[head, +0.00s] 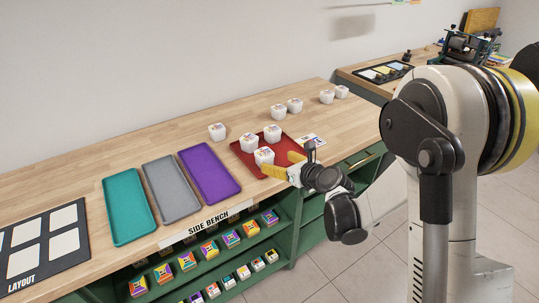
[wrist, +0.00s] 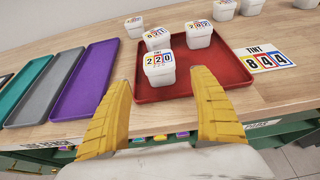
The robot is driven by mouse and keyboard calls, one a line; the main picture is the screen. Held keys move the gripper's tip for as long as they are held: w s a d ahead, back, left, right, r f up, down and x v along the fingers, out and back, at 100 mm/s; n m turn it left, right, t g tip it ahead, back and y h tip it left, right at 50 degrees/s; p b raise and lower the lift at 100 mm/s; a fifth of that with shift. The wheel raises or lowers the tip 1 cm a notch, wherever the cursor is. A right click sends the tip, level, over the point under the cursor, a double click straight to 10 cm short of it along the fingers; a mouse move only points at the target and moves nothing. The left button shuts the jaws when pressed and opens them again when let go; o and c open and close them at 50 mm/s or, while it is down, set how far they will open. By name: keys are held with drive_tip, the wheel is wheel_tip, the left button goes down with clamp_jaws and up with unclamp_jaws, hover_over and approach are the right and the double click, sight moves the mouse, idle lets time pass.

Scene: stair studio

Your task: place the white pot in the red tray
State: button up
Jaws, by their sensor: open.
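The red tray (head: 287,144) lies on the bench with three white pots in it: one at the front (head: 264,156), one at the left (head: 249,141) and one at the back (head: 272,133). In the wrist view the front pot (wrist: 159,70) is labelled 220 and stands upright just beyond the space between my fingertips, over the red tray (wrist: 215,72). My gripper (head: 281,163) has yellow fingers and reaches over the tray's front edge. In the wrist view my gripper (wrist: 163,88) is open and empty, its fingers apart on either side.
Purple (head: 209,174), grey (head: 171,189) and teal (head: 128,206) trays lie to the left. A white pot (head: 217,131) stands behind the red tray; several more stand farther right. A TINT card (wrist: 266,55) lies right of the tray. Shelves below hold colourful boxes.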

drive_tip(key=s+d+r+n+g+h, duration=0.1)
drive_tip(key=s+d+r+n+h, duration=0.1)
drive_tip(key=s+d+r+n, duration=0.45)
drive_tip(key=s+d+r+n+g+h, duration=0.1)
drive_tip(key=s+r+n, duration=0.3)
drive_tip(key=s+n, duration=0.5)
drive_tip(key=s+d+n+g+h, duration=0.1)
drive_tip(key=s+d+n+h, duration=0.1)
drive_tip(key=s+d+n, duration=0.2)
drive_tip(key=s+d+n+g+h, duration=0.1)
drive_tip(key=s+d+n+h, duration=0.1)
drive_tip(key=s+d+n, duration=0.3)
drive_tip(key=s+n, duration=0.4)
drive_tip(key=s, duration=0.3)
drive_tip(key=shift+s+d+r+n+h, duration=0.2)
drive_tip(key=shift+s+r+n+h, duration=0.05)
drive_tip(key=shift+n+h, duration=0.1)
